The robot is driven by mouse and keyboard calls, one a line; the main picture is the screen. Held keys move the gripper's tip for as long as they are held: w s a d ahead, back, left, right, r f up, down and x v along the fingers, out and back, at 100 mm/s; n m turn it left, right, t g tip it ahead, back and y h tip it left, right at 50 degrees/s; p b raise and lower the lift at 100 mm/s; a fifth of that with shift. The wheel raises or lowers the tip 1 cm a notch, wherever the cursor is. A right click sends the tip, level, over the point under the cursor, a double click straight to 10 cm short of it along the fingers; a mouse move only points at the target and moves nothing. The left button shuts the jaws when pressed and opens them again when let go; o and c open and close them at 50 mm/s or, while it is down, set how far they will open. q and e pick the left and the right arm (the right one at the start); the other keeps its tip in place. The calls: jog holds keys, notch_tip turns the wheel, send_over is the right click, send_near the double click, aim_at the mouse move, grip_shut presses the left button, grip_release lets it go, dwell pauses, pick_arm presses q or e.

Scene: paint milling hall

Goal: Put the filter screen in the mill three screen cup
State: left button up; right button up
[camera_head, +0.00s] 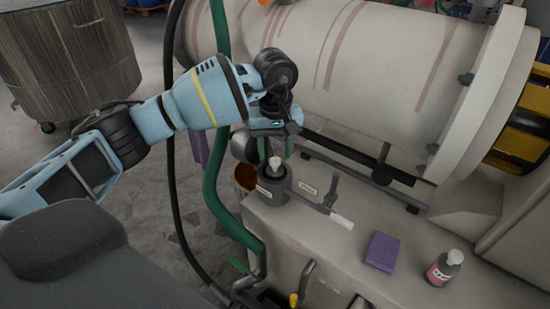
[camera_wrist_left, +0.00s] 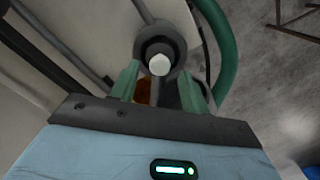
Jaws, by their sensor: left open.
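A dark grey round cup (camera_head: 277,191) with a small pale label stands on the machine's ledge; the label is too small to read surely. A white piece (camera_head: 275,166), which looks like the filter screen, stands upright in its mouth. My left gripper (camera_head: 276,149) is just above it, open, with its green fingers apart. In the left wrist view, the white piece (camera_wrist_left: 159,64) shows end-on inside the dark cup rim (camera_wrist_left: 160,33), beyond and between the open fingertips (camera_wrist_left: 160,78). No contact with the fingers shows. My right gripper is out of view.
An amber-brown bowl-like part (camera_head: 245,177) sits left of the cup. A lever with a white handle (camera_head: 341,220) extends right of it. A purple block (camera_head: 382,252) and a labelled bottle (camera_head: 444,268) stand on the ledge. A green hose (camera_head: 213,190) runs left; the big drum (camera_head: 370,75) lies behind.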

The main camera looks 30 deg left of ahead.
pick_arm(q)
notch_tip(320, 180, up, 8)
jog(key=shift+r, duration=0.25)
dwell(0.5)
